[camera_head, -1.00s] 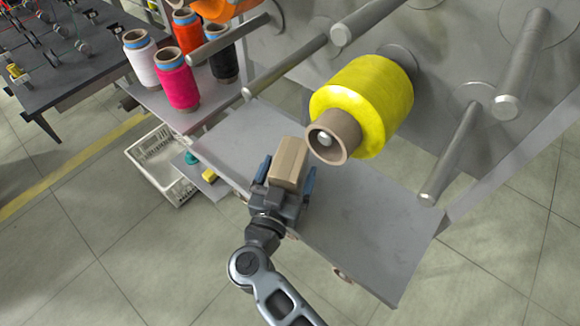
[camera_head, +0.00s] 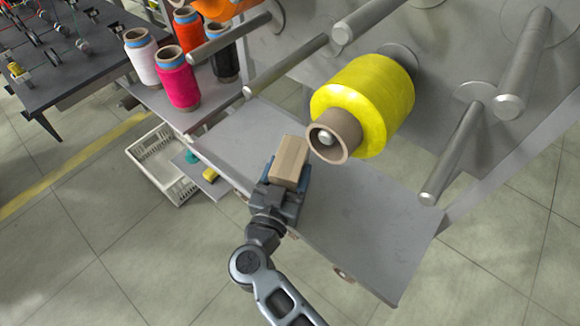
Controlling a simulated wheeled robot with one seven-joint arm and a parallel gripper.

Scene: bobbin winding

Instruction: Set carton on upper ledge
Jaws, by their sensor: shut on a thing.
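A small brown carton (camera_head: 290,160) is held in my gripper (camera_head: 284,180), near the middle of the picture. The gripper's fingers are shut on the carton's near end; its far end sticks out beyond them. The carton appears over the grey ledge (camera_head: 370,229), just left of the yellow bobbin's brown core. I cannot tell whether its underside touches the ledge. The part of the ledge behind my gripper is hidden.
A yellow bobbin (camera_head: 375,95) on a spindle overhangs the ledge. Bare metal rods (camera_head: 452,155) stick out of the grey panel. Thread cones (camera_head: 178,78) stand on a shelf at the left. A white crate (camera_head: 150,155) is on the floor. The ledge's right part is clear.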

